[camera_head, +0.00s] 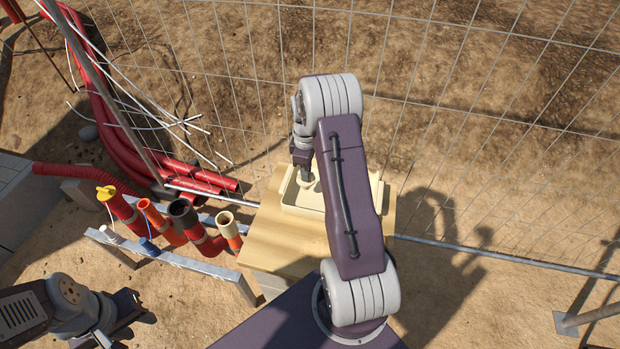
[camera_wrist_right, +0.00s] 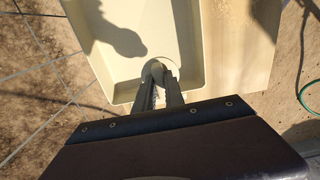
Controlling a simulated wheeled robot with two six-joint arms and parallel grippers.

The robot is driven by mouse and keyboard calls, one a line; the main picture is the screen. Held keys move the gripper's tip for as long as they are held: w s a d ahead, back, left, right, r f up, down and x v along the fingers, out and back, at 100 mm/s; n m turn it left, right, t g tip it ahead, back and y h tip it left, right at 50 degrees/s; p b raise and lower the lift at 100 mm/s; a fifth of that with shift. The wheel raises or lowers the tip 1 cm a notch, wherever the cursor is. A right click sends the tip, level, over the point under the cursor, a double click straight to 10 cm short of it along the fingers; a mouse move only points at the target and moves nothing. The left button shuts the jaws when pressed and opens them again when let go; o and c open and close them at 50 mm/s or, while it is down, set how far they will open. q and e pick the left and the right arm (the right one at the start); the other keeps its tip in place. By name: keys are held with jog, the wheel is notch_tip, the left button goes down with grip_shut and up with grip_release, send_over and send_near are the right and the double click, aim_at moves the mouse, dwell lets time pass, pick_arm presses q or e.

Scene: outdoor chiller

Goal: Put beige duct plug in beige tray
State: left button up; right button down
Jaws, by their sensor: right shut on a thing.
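The beige tray (camera_head: 301,207) sits on a wooden board, partly hidden behind my right arm. It also shows in the right wrist view (camera_wrist_right: 205,45). My right gripper (camera_head: 306,177) is over the tray, pointing down, and its fingertips also show in the right wrist view (camera_wrist_right: 160,72). It is shut on the beige duct plug (camera_head: 314,186), a round pale piece that shows at the fingertips in the right wrist view (camera_wrist_right: 157,64). I cannot tell whether the plug touches the tray floor. My left gripper (camera_head: 128,308) is low at the left, away from the tray; its jaw opening is unclear.
The wooden board (camera_head: 262,240) has bare room left of the tray. Several duct stubs, with yellow (camera_head: 107,192), orange, black and beige (camera_head: 226,219) tops, stand left of it by a metal rail (camera_head: 185,262). A wire fence (camera_head: 480,130) and red pipes (camera_head: 125,140) lie behind.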

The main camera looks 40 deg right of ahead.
jog(key=shift+w+d+f, duration=0.75)
jog(key=shift+w+d, duration=0.05)
jog(key=shift+w, duration=0.15)
jog(key=shift+f, duration=2.05)
jog(key=shift+a+f, duration=0.1)
jog(key=c, duration=1.4)
grip_release()
notch_tip(320, 180, up, 12)
jog(key=s+a+r+m, duration=0.2)
jog(key=s+a+m, duration=0.3)
jog(key=a, duration=0.8)
jog(key=s+a+m, duration=0.1)
jog(key=s+a, duration=0.2)
jog(key=s, duration=0.3)
jog(key=s+a+f+m+t, duration=0.1)
jog(key=s+a+m, duration=0.1)
jog(key=s+a, duration=0.2)
jog(key=s, duration=0.2)
jog(key=shift+s+a, duration=0.25)
jog(key=shift+s, duration=0.1)
